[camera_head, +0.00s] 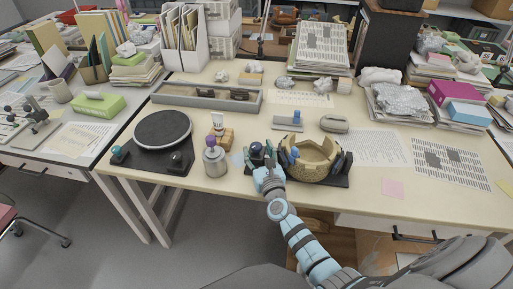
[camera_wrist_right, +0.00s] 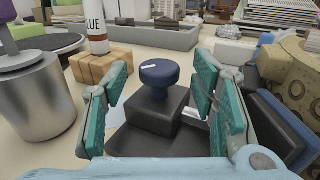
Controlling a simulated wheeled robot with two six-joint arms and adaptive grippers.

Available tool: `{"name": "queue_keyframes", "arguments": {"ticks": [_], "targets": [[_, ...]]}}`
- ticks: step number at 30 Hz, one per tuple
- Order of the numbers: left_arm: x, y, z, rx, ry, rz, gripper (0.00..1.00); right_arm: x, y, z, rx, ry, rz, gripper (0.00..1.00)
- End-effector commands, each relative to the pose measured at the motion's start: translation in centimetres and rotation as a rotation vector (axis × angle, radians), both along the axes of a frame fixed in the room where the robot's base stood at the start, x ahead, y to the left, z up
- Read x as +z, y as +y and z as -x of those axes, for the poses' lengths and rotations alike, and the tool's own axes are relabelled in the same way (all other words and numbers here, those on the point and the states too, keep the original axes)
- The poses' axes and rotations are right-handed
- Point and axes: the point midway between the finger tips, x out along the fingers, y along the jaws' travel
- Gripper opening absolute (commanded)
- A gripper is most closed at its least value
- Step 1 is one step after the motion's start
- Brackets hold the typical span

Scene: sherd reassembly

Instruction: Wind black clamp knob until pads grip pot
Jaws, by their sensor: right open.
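The tan, broken-rimmed pot (camera_head: 313,165) stands in the clamp on a black base (camera_head: 336,182). In the right wrist view the pot (camera_wrist_right: 291,75) is at the right edge, with a dark, blue-edged clamp pad (camera_wrist_right: 276,125) beside it. The clamp knob (camera_wrist_right: 159,72) looks dark blue and sits on a black block (camera_wrist_right: 150,112). My right gripper (camera_wrist_right: 160,88) is open, its teal-padded fingers on either side of the knob with gaps visible. In the head view my right gripper (camera_head: 264,162) is left of the pot. Whether the pads touch the pot is unclear.
A metal jar with a purple top (camera_head: 215,160) stands left of the clamp, near a wooden block (camera_wrist_right: 103,66) holding a glue bottle (camera_wrist_right: 95,25). A dark turntable (camera_head: 162,130) is further left. A grey tray (camera_head: 180,97) lies behind. Papers (camera_head: 375,147) cover the right side.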

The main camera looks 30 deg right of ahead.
Motion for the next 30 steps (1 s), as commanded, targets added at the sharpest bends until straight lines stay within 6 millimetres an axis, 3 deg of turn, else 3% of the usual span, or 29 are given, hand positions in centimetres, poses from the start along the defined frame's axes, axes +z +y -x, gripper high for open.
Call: {"name": "queue_keyframes", "arguments": {"ticks": [6,14,24,30], "targets": [[-0.9,0.0,0.0,0.000,0.001,0.000,0.53,-0.2,-0.4,-2.3,0.000,0.000,-0.001,0.53],[-0.8,0.0,0.0,0.000,0.001,0.000,0.53,0.0,-0.5,-2.5,0.001,0.000,0.000,0.53],[-0.8,0.0,0.0,0.000,0.001,0.000,0.53,0.0,-0.5,-2.5,0.001,0.000,0.001,0.03],[-0.7,0.0,0.0,0.000,0.000,0.000,0.53,0.0,-0.4,-2.5,-0.011,0.001,0.002,0.04]]}}
